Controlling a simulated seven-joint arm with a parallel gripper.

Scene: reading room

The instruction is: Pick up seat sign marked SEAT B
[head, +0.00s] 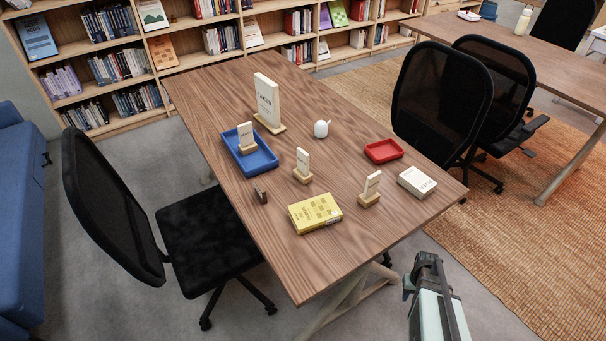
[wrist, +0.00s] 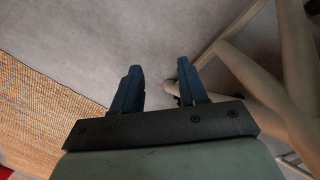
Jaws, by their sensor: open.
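Three small cream seat signs on wooden bases stand on the wooden table (head: 300,265). One sign (head: 245,136) is in the blue tray (head: 262,164), one sign (head: 303,163) is near the table's middle, and one sign (head: 371,187) is towards the right front. Their lettering is too small to read, so I cannot tell which is SEAT B. My gripper (wrist: 159,84) is open and empty in the wrist view, over the floor. In the head view my arm is at the lower right, off the table's edge, apart from all the signs.
A taller cream sign (head: 267,99) stands at the back. Also on the table are a white pot (head: 321,129), a red tray (head: 383,151), a white box (head: 417,182), a yellow box (head: 315,213) and a small dark holder (head: 260,196). Black chairs (head: 440,100) flank the table.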

